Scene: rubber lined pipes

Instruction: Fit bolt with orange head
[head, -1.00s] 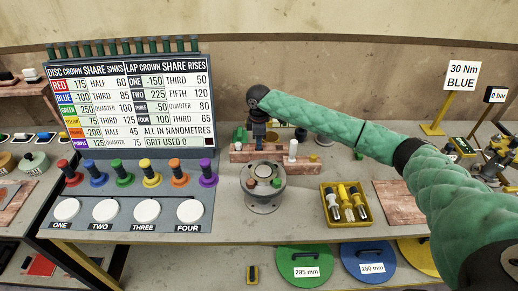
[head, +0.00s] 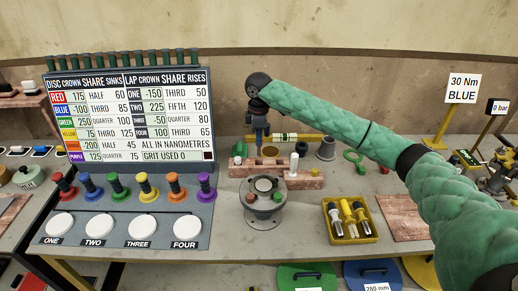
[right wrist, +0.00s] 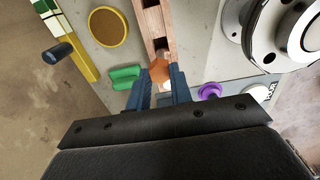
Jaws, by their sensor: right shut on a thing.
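My right gripper (head: 261,152) points down over the back of the reddish-brown block (head: 310,183). In the right wrist view its blue fingers (right wrist: 160,92) are closed around the bolt with the orange hexagonal head (right wrist: 159,71). The bolt's lower part is hidden by the fingers and the view angle. The block also shows there as a slotted bar (right wrist: 152,20). My left gripper is not in view.
A white peg (head: 293,163) stands on the block. A yellow tray (head: 350,222) of tools lies right of the flange. The large board (head: 130,110) with knobs fills the left.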

